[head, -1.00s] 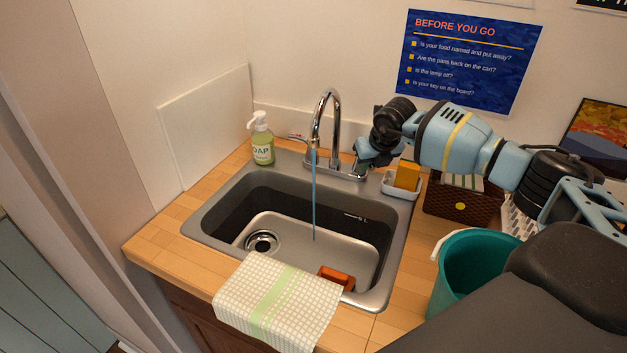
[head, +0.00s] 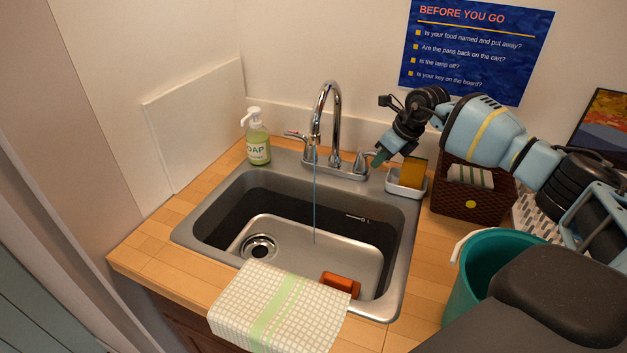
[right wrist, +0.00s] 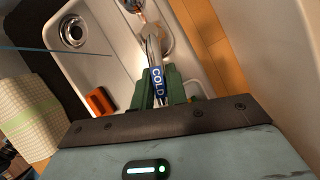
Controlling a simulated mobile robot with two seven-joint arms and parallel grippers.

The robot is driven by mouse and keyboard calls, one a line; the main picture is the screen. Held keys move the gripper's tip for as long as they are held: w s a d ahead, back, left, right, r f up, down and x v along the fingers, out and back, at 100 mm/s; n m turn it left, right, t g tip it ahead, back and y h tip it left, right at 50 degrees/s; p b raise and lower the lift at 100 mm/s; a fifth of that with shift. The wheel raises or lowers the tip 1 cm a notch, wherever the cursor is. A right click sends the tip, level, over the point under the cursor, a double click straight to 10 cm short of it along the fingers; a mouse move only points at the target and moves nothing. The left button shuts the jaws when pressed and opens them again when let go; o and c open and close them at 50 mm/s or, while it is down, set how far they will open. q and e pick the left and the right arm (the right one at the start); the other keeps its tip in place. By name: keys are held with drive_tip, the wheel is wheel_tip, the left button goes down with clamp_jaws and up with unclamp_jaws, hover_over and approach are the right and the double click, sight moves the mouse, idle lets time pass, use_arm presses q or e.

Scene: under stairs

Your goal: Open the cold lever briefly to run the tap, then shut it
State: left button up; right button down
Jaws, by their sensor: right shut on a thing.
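The chrome tap (head: 330,115) stands at the back of the sink. A thin stream of water (head: 314,200) falls from its spout into the basin. The cold lever (head: 365,158) is on the right of the tap base; in the right wrist view its blue COLD label (right wrist: 158,82) shows between green fingers. My right gripper (head: 377,159) is shut on the cold lever, with its fingers (right wrist: 160,88) on both sides of it. The other lever (head: 296,135), with a red mark, is on the left of the tap. My left gripper is out of view.
A soap bottle (head: 258,138) stands left of the tap. A dish with a yellow sponge (head: 412,174) and a brown basket (head: 470,203) are close to my right gripper. A teal bucket (head: 480,265) stands at front right. A towel (head: 275,305) hangs over the front edge.

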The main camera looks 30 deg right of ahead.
drive_tip(key=n+b, duration=0.1)
drive_tip(key=d+n, duration=0.1)
drive_tip(key=n+y+b, duration=0.1)
drive_tip(key=shift+w+d+f+g+b, duration=0.2)
drive_tip(key=shift+w+f+g+b, duration=0.1)
drive_tip(key=shift+w+b, duration=0.1)
drive_tip(key=shift+w+d+n+y, duration=0.1)
drive_tip(key=shift+n+y, duration=0.2)
drive_tip(key=shift+n, duration=0.1)
drive_tip(key=shift+r+n, duration=0.3)
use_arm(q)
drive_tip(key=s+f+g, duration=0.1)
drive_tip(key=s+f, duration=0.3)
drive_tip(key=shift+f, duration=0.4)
use_arm(e)
drive_tip(key=shift+d, duration=0.1)
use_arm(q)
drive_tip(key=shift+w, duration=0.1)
use_arm(e)
drive_tip(key=c, duration=0.6)
unclamp_jaws()
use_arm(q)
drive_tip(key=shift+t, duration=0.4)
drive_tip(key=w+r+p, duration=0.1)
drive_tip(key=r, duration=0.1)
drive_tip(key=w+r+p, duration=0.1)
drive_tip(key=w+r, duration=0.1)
use_arm(e)
wheel_tip(320, 180, up, 7)
